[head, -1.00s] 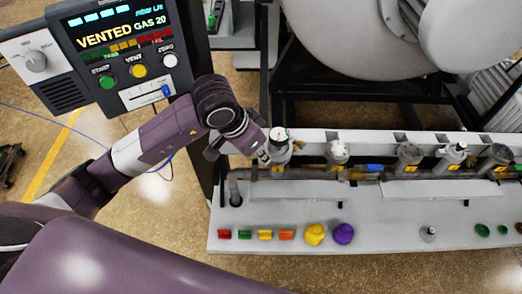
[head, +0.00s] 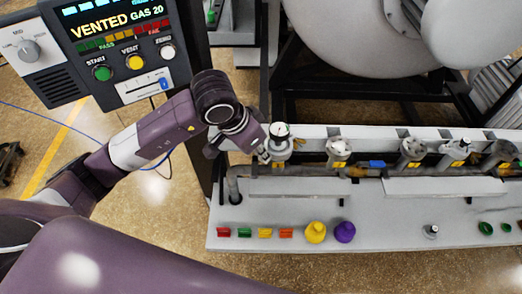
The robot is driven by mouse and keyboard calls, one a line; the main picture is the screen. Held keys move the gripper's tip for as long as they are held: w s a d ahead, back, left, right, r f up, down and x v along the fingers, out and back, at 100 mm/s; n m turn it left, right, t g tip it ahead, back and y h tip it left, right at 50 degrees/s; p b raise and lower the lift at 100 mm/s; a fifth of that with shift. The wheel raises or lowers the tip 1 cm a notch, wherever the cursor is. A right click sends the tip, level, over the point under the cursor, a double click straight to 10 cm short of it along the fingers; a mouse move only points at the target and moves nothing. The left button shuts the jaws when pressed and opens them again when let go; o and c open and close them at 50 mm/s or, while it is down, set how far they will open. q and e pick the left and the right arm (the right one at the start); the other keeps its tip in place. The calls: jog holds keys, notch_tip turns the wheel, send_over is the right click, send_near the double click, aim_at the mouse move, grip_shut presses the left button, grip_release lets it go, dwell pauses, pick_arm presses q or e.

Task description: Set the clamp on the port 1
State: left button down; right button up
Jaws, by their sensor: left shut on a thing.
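My left gripper (head: 262,150) is at the leftmost port fitting (head: 280,143), which stands upright on the long bench and has a white round top. The gripper meets the fitting from its left side, with its fingers small and partly hidden by my wrist. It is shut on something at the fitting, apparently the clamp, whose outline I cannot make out. A brass-coloured bit shows just right of the fitting. The port's yellow tag is too small to read. My right gripper is not in view.
More port fittings (head: 338,150) stand in a row to the right. A control panel (head: 122,50) reading VENTED stands upper left.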

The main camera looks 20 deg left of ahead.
pick_arm(q)
jog(key=shift+f, duration=0.1)
jog(key=c, duration=1.8)
grip_release()
jog(key=shift+c, duration=0.2)
jog(key=shift+r, duration=0.2)
jog(key=shift+s+a+r, duration=0.1)
jog(key=shift+a+r, duration=0.05)
jog(key=shift+r, duration=0.2)
jog(key=v, duration=1.1)
jog(key=shift+f, duration=0.1)
